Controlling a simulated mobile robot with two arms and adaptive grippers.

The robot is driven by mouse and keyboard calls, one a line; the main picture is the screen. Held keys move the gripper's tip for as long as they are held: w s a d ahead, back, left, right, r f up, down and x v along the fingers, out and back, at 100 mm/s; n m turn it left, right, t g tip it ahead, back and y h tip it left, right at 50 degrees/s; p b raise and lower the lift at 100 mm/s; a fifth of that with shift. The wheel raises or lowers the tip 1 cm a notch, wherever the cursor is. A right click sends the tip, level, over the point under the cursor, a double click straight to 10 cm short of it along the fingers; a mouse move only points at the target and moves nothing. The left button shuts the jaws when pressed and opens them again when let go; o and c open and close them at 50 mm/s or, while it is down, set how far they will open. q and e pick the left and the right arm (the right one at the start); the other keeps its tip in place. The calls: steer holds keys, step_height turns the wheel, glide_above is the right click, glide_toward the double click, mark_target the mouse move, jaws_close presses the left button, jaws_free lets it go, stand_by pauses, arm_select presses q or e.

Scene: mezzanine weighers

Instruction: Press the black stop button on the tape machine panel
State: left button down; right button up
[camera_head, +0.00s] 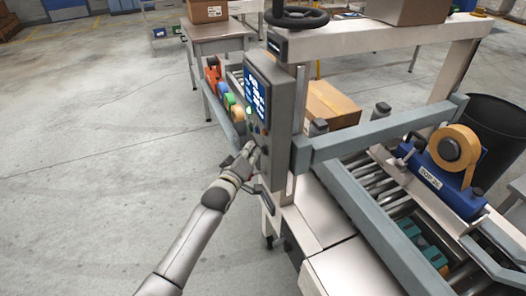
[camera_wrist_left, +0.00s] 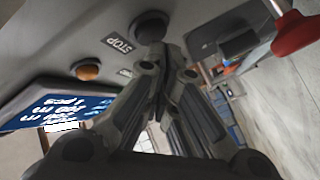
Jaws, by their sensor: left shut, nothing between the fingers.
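The tape machine panel (camera_head: 283,98) is a grey upright box with a lit blue screen (camera_head: 254,92). In the left wrist view, the black stop button (camera_wrist_left: 150,25) is a dark round knob beside a "STOP" label (camera_wrist_left: 118,43). My left gripper (camera_head: 252,150) is at the lower end of the panel face. It is shut and empty, and its fingertips (camera_wrist_left: 162,55) appear right at the edge of the black button. I cannot tell whether they touch it. In the head view the gripper hides the black button. My right gripper is not in view.
An orange button (camera_wrist_left: 87,71) is near the stop button, and a red knob (camera_wrist_left: 297,34) stands out at the wrist view's upper right. The conveyor with a tape head (camera_head: 455,150) and a cardboard box (camera_head: 330,104) lie right of the panel. The floor at left is clear.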

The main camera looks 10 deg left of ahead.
arm_select(q)
steer(key=shift+w+d, duration=0.25)
steer(key=shift+d, duration=0.1)
stand_by(0.7)
steer(key=shift+s+a, duration=0.1)
stand_by(0.4)
steer(key=shift+s+a+p, duration=0.35)
steer(key=shift+s+a, duration=0.05)
steer(key=shift+a, duration=0.2)
steer(key=shift+s+a+p, duration=0.25)
steer(key=shift+a+p, duration=0.05)
steer(key=shift+a, duration=0.15)
steer(key=s+a, duration=0.1)
steer(key=s+a+p, duration=0.1)
steer(key=a, duration=0.1)
steer(key=shift+s+a, duration=0.1)
steer(key=shift+s, duration=0.05)
steer(key=shift+f, duration=0.15)
stand_by(0.3)
